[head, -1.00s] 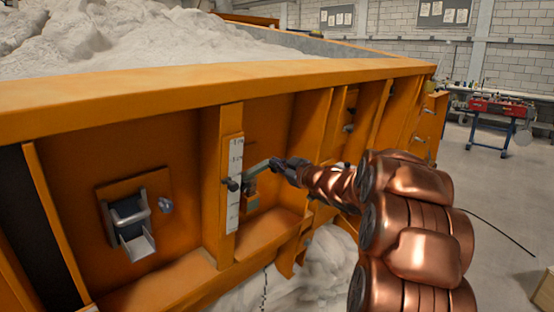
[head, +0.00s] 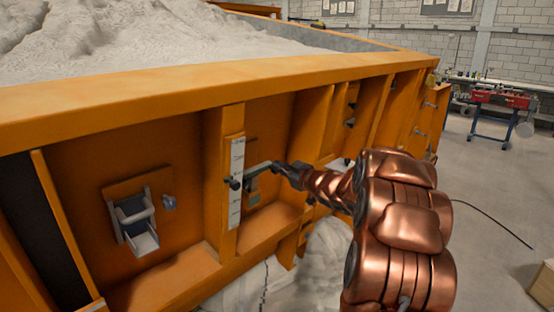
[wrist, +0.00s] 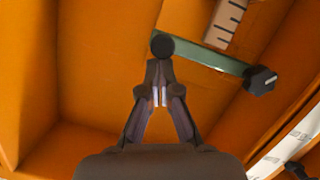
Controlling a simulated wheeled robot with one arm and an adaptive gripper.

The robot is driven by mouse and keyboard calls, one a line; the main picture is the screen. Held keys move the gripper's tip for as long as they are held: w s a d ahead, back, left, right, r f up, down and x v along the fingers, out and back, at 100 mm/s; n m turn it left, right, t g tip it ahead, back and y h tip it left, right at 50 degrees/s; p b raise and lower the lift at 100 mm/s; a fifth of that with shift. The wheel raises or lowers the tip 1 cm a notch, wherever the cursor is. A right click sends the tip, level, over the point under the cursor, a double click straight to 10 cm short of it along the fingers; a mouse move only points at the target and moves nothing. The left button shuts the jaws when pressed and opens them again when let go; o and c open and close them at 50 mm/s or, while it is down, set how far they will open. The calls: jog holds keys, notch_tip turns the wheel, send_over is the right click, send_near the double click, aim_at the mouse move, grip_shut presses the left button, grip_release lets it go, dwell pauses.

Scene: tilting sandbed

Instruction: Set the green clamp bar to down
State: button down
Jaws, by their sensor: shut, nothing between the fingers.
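The green clamp bar (head: 258,167) is on the side of the orange sandbed, beside a white marked scale strip (head: 236,205). In the head view it slants up to the right from a dark knob (head: 233,184). In the wrist view the green bar (wrist: 212,61) runs between a black round end (wrist: 162,46) and a dark faceted knob (wrist: 260,80). My gripper (head: 281,167) is at the bar's right end in the head view. In the wrist view my gripper (wrist: 159,66) is shut and empty, its tips just below the black round end. I cannot tell whether they touch.
The orange sandbed (head: 180,88) holds pale sand, with upright ribs along its side. A metal latch (head: 135,220) is on the panel to the left. Sand (head: 325,255) lies below. A red-topped trolley (head: 500,100) stands far right, with clear floor before it.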

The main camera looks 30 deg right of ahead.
dwell(0.4)
jog(key=s+r, duration=0.4)
jog(key=s, duration=0.6)
jog(key=shift+s+d+r, duration=0.2)
jog(key=shift+s+d, duration=0.15)
jog(key=shift+s, duration=0.05)
jog(key=s+a+f+m+g+h, duration=0.65)
jog(key=s+a+f+g, duration=0.65)
jog(key=s+a, duration=0.3)
jog(key=s+a+f+g+y, duration=0.1)
jog(key=s+a+g+y, duration=0.1)
jog(key=s+a, duration=0.5)
jog(key=s+a+f+g+y, duration=0.2)
jog(key=s+a+g, duration=0.2)
jog(key=s, duration=1)
jog(key=a+n, duration=0.1)
jog(key=a, duration=0.2)
jog(key=shift+s+f, duration=0.15)
jog(key=shift+s, duration=0.15)
